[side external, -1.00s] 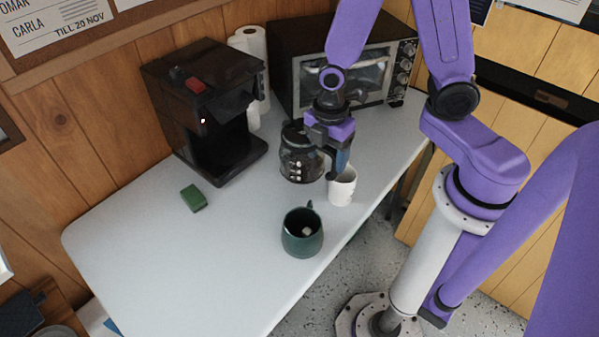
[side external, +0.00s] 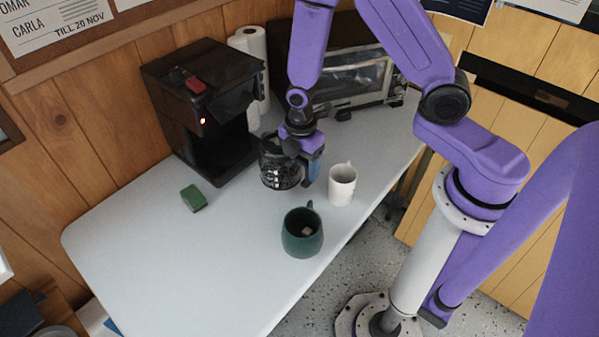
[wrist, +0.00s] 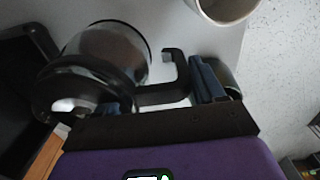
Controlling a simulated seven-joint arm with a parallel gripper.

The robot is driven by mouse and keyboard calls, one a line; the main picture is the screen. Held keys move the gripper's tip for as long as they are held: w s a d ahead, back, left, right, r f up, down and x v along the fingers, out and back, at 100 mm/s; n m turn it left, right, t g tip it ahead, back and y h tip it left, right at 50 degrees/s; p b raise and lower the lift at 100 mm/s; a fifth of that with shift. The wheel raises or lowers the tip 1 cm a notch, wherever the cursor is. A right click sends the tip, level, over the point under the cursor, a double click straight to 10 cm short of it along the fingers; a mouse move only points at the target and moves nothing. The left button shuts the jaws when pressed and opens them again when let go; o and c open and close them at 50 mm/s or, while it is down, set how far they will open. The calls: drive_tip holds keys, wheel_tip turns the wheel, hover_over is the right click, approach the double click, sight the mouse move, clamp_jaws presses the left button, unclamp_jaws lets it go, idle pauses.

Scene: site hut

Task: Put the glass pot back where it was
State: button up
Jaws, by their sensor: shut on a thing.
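The glass pot (side external: 279,174), clear with a dark top and a black handle, is held upright just right of and in front of the black coffee maker (side external: 193,95). Its glass body (wrist: 112,47) and handle also show in the wrist view. My gripper (side external: 309,164) is shut on the handle, on the pot's right side. In the wrist view my gripper (wrist: 190,88) has the handle at its fingers. I cannot tell if the pot's bottom touches the table. The coffee maker's lower bay is dark and shows no pot, and a red light is lit on its front.
A white mug (side external: 342,187) stands close to the right of my gripper. A dark green mug (side external: 302,238) stands in front. A green sponge (side external: 194,198) lies left. A toaster oven (side external: 365,78) and paper towel roll (side external: 254,65) stand behind. The table's left part is clear.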

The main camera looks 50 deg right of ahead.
drive_tip(key=shift+w+f, duration=0.15)
drive_tip(key=shift+f, duration=0.8)
drive_tip(key=shift+w+f, duration=0.15)
drive_tip(key=shift+f, duration=0.75)
drive_tip(key=shift+f, duration=0.1)
drive_tip(key=o, duration=1.5)
wheel_tip(320, 180, up, 12)
drive_tip(key=shift+r, duration=0.2)
drive_tip(key=s+r+m, duration=0.2)
drive_tip(key=s+r, duration=0.1)
drive_tip(key=s, duration=0.4)
drive_tip(key=s+d+r+m, duration=0.1)
drive_tip(key=s+r, duration=0.3)
drive_tip(key=s, duration=0.2)
drive_tip(key=s+d+r+m, duration=0.1)
drive_tip(key=s+r+m, duration=0.1)
drive_tip(key=s+r, duration=0.2)
drive_tip(key=shift+s+r+m, duration=0.15)
drive_tip(key=shift+s+m, duration=0.15)
drive_tip(key=shift+s, duration=1.5)
